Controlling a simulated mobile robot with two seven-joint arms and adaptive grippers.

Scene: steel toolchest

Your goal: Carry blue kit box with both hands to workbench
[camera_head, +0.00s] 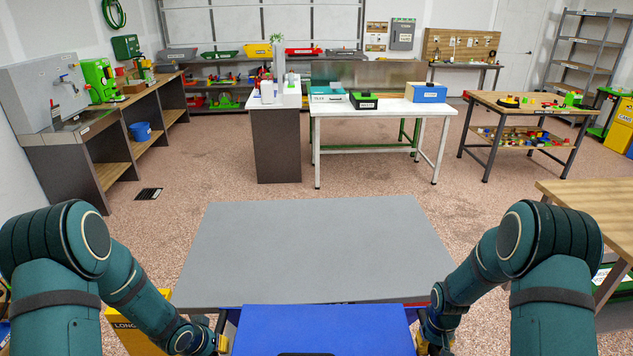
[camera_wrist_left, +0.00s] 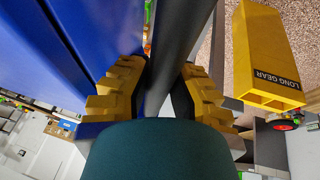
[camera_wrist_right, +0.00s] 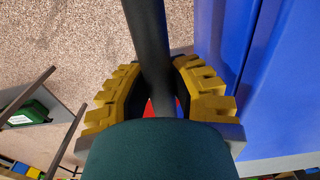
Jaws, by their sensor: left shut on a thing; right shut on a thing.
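The blue kit box (camera_head: 325,332) is at the bottom middle of the head view, close to my body and cut off by the lower edge. My left gripper (camera_head: 220,338) is at its left side and my right gripper (camera_head: 425,336) at its right side. In the left wrist view, the yellow fingers are shut around a dark bar (camera_wrist_left: 180,35) beside the blue wall (camera_wrist_left: 75,45). In the right wrist view, the fingers are shut around a similar dark bar (camera_wrist_right: 150,45) beside the blue wall (camera_wrist_right: 285,80). What is under the box is hidden.
A flat grey top (camera_head: 320,245) lies just beyond the box. A yellow LONG GEAR box (camera_wrist_left: 265,55) stands low at the left. Farther off are a white table (camera_head: 385,109), a wooden-topped table (camera_head: 500,105) and a wooden bench at right (camera_head: 600,205). Open floor lies between.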

